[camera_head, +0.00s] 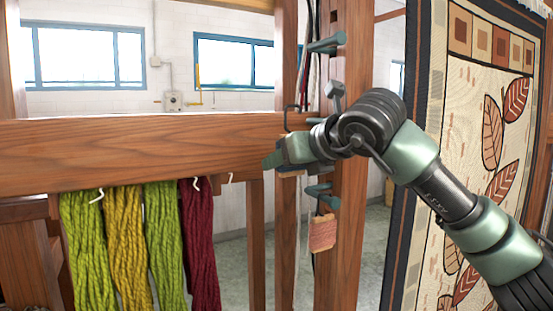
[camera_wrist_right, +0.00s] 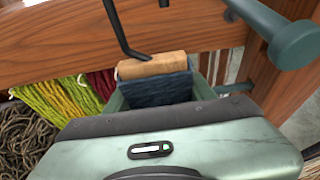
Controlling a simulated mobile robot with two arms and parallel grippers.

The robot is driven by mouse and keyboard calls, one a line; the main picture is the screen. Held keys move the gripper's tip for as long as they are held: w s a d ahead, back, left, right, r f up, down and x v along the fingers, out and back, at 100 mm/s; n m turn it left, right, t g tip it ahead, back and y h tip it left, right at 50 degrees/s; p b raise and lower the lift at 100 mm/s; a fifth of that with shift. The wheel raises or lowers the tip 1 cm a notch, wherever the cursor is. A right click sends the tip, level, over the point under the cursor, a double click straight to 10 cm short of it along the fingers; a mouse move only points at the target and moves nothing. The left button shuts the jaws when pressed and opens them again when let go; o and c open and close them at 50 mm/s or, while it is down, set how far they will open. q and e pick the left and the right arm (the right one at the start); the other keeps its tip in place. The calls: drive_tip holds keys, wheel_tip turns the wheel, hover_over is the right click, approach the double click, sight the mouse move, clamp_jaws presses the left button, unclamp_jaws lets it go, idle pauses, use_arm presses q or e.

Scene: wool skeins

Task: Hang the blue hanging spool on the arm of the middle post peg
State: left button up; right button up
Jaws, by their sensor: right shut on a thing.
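The blue hanging spool (camera_wrist_right: 156,90) is between the fingers of my right gripper (camera_head: 282,156) in the right wrist view. Its wooden end (camera_wrist_right: 152,66) faces up, and a black wire hook (camera_wrist_right: 121,32) rises from it. In the head view the dark hook (camera_head: 289,113) shows above my gripper, and the spool body is mostly hidden. The wooden post (camera_head: 345,200) carries several teal pegs. The middle peg (camera_head: 316,120) is partly covered by my right arm. A teal peg with a round end (camera_wrist_right: 290,42) shows at upper right in the wrist view, apart from the hook. My left gripper is out of view.
A pink spool (camera_head: 322,232) hangs from the lower peg (camera_head: 320,192). The upper peg (camera_head: 327,44) sticks out above. A thick wooden beam (camera_head: 140,155) crosses the left, with green, yellow and dark red skeins (camera_head: 200,240) below. A patterned rug (camera_head: 470,120) hangs at right.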

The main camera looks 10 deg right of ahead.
drive_tip(key=shift+w+d+r+p, duration=0.1)
drive_tip(key=shift+w+d+p, duration=0.4)
drive_tip(key=shift+d, duration=0.8)
drive_tip(key=shift+w+d+f+p, duration=0.1)
drive_tip(key=shift+w+d+p, duration=0.4)
drive_tip(key=shift+d, duration=0.8)
drive_tip(key=shift+w+d+r+p, duration=0.1)
drive_tip(key=shift+w+d+p, duration=0.35)
drive_tip(key=shift+d, duration=0.85)
drive_tip(key=shift+f+b, duration=0.85)
drive_tip(key=shift+f, duration=0.1)
drive_tip(key=o, duration=1.5)
drive_tip(key=shift+c, duration=0.2)
drive_tip(key=b+v, duration=0.3)
drive_tip(key=v, duration=0.5)
